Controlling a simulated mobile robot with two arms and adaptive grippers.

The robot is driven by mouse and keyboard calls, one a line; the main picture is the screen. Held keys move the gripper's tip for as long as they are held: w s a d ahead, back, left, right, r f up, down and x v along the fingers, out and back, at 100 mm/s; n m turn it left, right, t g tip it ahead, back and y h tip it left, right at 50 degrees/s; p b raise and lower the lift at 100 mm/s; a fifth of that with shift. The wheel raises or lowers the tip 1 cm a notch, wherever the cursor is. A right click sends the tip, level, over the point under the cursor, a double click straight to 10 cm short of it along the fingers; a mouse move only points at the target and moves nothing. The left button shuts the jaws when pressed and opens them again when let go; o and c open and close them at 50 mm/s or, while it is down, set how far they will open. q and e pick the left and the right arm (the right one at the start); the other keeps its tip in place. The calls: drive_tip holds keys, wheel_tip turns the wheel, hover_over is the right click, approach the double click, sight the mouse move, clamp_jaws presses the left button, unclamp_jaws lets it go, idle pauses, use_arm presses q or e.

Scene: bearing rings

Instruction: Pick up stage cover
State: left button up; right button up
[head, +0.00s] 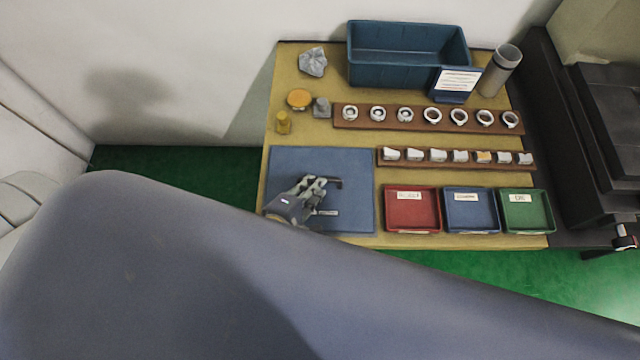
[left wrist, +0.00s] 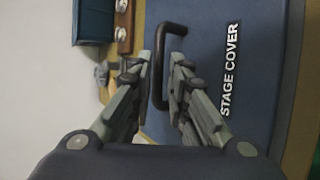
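The stage cover (head: 345,165) is a flat blue panel lying on the table's left front part, with a black handle. Its printed label shows in the left wrist view, where the cover (left wrist: 220,40) fills the right side. My left gripper (head: 322,182) is over the cover at the handle. In the left wrist view the handle (left wrist: 159,80) runs between the two parted fingers of the gripper (left wrist: 160,60), with gaps at its sides. How deep the fingers reach around it I cannot tell. My right gripper is in neither view.
Red (head: 412,210), blue (head: 471,211) and green (head: 527,211) trays stand right of the cover. Two brown racks (head: 384,124) (head: 450,165) hold several rings and pieces. A big blue bin (head: 405,70) and a grey cup (head: 498,72) stand behind. My large grey arm link hides the foreground.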

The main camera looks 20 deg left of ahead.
use_arm(q)
drive_tip(key=shift+p+x, duration=0.3)
drive_tip(key=shift+x, duration=1.85)
drive_tip(key=shift+w+a, duration=0.1)
drive_tip(key=shift+w, duration=0.15)
drive_tip(key=shift+s, duration=0.1)
clamp_jaws()
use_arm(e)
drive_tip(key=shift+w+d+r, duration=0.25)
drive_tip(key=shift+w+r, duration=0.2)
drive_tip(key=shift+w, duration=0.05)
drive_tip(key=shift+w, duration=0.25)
